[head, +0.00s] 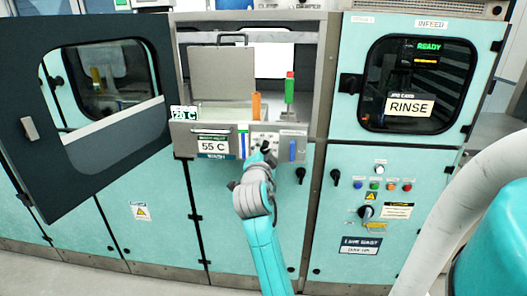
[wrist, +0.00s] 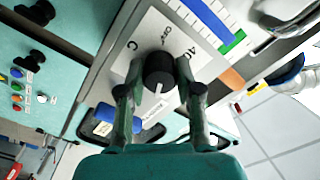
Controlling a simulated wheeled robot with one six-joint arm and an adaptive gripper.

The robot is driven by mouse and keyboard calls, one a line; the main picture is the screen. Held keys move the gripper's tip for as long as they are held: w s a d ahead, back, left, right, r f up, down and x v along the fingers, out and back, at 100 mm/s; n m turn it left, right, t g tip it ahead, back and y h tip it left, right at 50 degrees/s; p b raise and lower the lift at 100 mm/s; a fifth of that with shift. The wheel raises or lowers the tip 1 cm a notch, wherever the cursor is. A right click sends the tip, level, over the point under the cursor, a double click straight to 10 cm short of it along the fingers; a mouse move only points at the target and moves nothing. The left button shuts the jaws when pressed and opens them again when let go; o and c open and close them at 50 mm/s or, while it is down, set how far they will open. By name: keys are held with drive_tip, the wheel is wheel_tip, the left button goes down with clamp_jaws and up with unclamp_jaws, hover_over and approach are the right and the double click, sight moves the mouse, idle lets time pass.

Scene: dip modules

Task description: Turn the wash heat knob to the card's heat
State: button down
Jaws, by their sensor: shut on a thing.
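The heat card (head: 212,146) reads 55 C on the front panel of the wash station, above a WASH label. A black round knob (wrist: 159,72) with a white pointer line sits on a pale dial plate (wrist: 128,60) with "C" and "40" printed on it. The pointer faces the lower part of the wrist view; the mark it faces is hard to read. My gripper (wrist: 155,84) is shut on the knob, one finger on each side. In the head view my gripper (head: 262,154) is at the panel right of the card and largely hides the knob.
A small display (head: 184,113) reads 28 C, above and left of the card. A blue and green gauge strip (head: 243,143) lies just left of my gripper, a blue handle (head: 292,150) to its right. An open dark door (head: 60,120) swings out at left.

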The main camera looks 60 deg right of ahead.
drive_tip(key=shift+f+m, duration=0.1)
drive_tip(key=shift+m, duration=1)
drive_tip(key=c, duration=0.8)
unclamp_jaws()
drive_tip(key=shift+o, duration=0.2)
drive_tip(key=shift+a, duration=0.1)
drive_tip(key=v, duration=1.1)
drive_tip(key=shift+s+a, duration=0.2)
drive_tip(key=shift+a, duration=0.15)
